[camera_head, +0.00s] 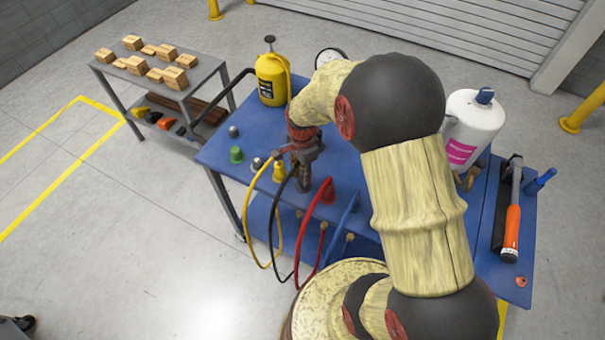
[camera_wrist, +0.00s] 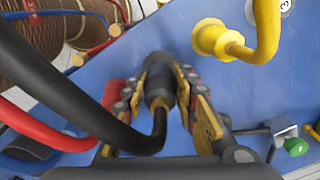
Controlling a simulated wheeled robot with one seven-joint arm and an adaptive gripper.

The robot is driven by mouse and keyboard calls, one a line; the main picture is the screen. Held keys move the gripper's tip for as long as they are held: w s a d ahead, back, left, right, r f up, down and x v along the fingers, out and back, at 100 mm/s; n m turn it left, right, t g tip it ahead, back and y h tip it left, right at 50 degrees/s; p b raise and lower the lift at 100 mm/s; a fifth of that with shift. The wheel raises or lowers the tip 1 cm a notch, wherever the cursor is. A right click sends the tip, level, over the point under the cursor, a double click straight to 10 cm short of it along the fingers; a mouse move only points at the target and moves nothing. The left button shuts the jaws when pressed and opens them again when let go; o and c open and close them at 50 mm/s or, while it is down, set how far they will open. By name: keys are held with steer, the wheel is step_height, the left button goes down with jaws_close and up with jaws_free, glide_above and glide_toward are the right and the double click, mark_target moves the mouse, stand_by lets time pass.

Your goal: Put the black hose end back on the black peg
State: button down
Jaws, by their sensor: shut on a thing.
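The black hose end (camera_wrist: 157,88) is between the two finger pads of my gripper (camera_wrist: 163,74) in the wrist view. My gripper is shut on it. The black hose (camera_wrist: 60,90) bends away from it to the upper left. In the head view my gripper (camera_head: 303,160) is over the blue table's near edge, and the black hose (camera_head: 271,228) hangs in a loop below it. I cannot make out the black peg; the hose end and fingers cover the spot beneath them. I cannot tell whether the hose end touches a peg.
The yellow hose end (camera_wrist: 212,40) and red hose end (camera_head: 328,191) stand close on either side. A green knob (camera_head: 236,154) and grey knobs (camera_head: 233,131) are on the blue table (camera_head: 215,150). A yellow bottle (camera_head: 272,78) and white canister (camera_head: 470,125) stand farther back.

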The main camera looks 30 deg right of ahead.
steer(key=shift+f+b, duration=0.75)
steer(key=shift+f, duration=0.6)
steer(key=shift+f, duration=0.45)
steer(key=c, duration=1.3)
jaws_free()
steer(key=shift+c, duration=0.2)
steer(key=shift+r+p, duration=1.9)
steer(key=shift+r, duration=1.15)
